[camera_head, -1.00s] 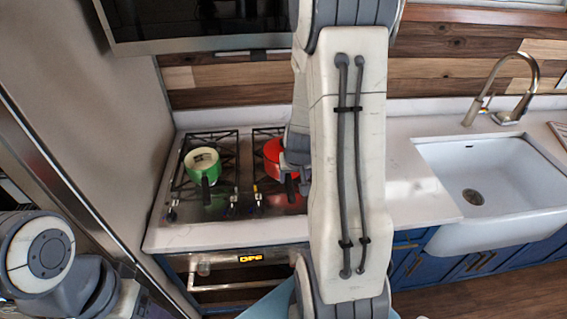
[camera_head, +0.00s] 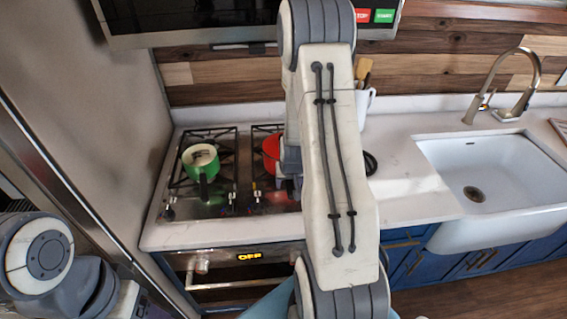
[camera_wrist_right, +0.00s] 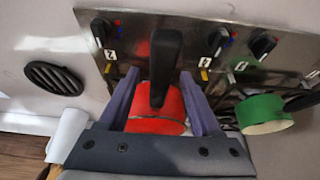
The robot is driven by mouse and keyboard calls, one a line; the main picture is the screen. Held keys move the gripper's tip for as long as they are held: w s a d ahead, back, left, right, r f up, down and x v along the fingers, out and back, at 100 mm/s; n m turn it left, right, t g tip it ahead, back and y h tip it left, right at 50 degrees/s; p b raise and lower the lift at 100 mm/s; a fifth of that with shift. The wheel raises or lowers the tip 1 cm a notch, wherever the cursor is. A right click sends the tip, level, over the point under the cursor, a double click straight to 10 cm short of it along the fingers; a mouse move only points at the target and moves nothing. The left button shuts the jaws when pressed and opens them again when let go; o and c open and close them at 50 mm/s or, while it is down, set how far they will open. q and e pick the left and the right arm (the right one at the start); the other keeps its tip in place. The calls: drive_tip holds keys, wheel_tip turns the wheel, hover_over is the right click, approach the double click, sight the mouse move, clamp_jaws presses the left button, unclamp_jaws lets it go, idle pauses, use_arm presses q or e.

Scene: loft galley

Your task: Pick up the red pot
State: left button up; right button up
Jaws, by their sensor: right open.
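The red pot (camera_head: 271,150) sits on the right-hand side of the stove, partly hidden by my right arm in the head view. In the right wrist view the red pot (camera_wrist_right: 158,122) shows below its black handle, which points toward the stove knobs. My right gripper (camera_wrist_right: 158,75) is open, with one finger on each side of the handle. There are visible gaps between the fingers and the handle, and I cannot tell any contact. Part of my left arm shows at the lower left, but its gripper is out of view.
A green pot (camera_head: 201,161) stands on the left side of the stove (camera_head: 215,205); it also shows in the wrist view (camera_wrist_right: 264,114). A white utensil crock (camera_head: 364,104) stands behind my right arm. The sink (camera_head: 490,175) is at right. A microwave (camera_head: 180,20) hangs above.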

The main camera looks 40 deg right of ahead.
clamp_jaws()
idle(1.2)
drive_tip(key=shift+w+r, duration=0.15)
